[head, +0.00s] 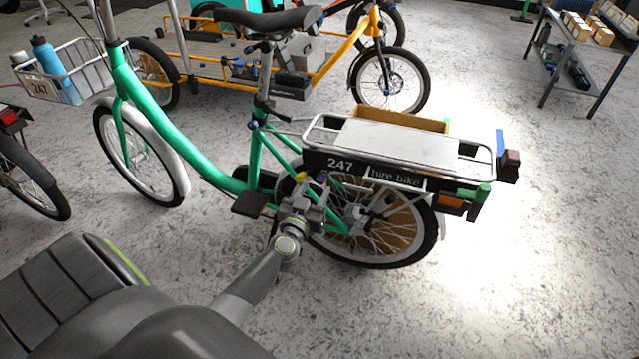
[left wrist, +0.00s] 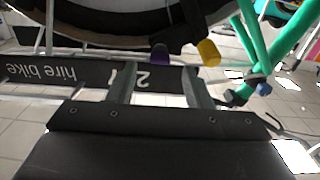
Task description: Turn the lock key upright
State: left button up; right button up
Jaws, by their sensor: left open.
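The green hire bike (head: 160,118) stands on the floor with its rear wheel (head: 400,232) to the right. My left gripper (head: 311,192) is beside the front part of that wheel, under the rack. In the left wrist view its two fingers (left wrist: 160,84) are apart with nothing held between them. Just beyond the fingertips are a purple piece (left wrist: 160,54) and a yellow knob (left wrist: 208,52) by the dark tyre. They also show in the head view, the yellow knob (head: 300,176) left of the purple piece (head: 321,178). I cannot tell for certain which one is the lock key.
The rear rack (head: 400,140) and its 247 panel (head: 340,165) are just above my gripper. The pedal (head: 249,204) is to its left. A yellow cargo bike (head: 335,55) stands behind. A grey table (head: 590,45) is at far right; floor right of the bike is clear.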

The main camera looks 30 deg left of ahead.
aim_at(319, 182)
pick_arm(q)
jog(key=x, duration=0.4)
jog(key=shift+w+b, duration=0.15)
jog(key=shift+b, duration=0.25)
jog(key=c, duration=0.7)
jog(key=shift+c, duration=1.4)
pick_arm(e)
jog(key=shift+w+a+r, duration=0.2)
jog(key=shift+w+r, duration=0.05)
jog(key=shift+r, duration=0.45)
